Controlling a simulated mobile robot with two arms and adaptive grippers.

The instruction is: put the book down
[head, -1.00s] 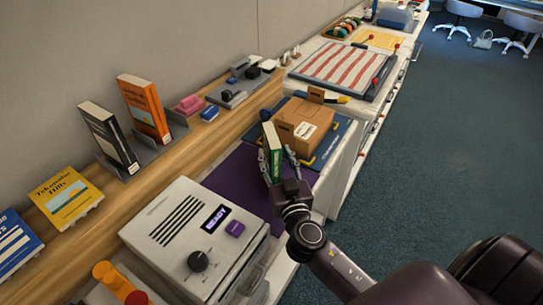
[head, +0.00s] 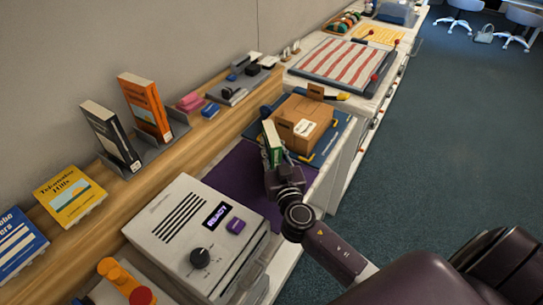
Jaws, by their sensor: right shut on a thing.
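A green book (head: 272,143) with pale page edges stands upright over the far part of the purple mat (head: 236,172). My right gripper (head: 273,158) is shut on the green book from the near side. Its wrist hides the book's lower part, so I cannot tell whether the book touches the mat. My left gripper is not in view.
A cardboard box (head: 303,123) sits on a blue mat just beyond the book. A grey machine (head: 197,236) reading READY stands in front of the purple mat. Upright books (head: 146,107) and a yellow book (head: 70,197) line the wooden shelf at left.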

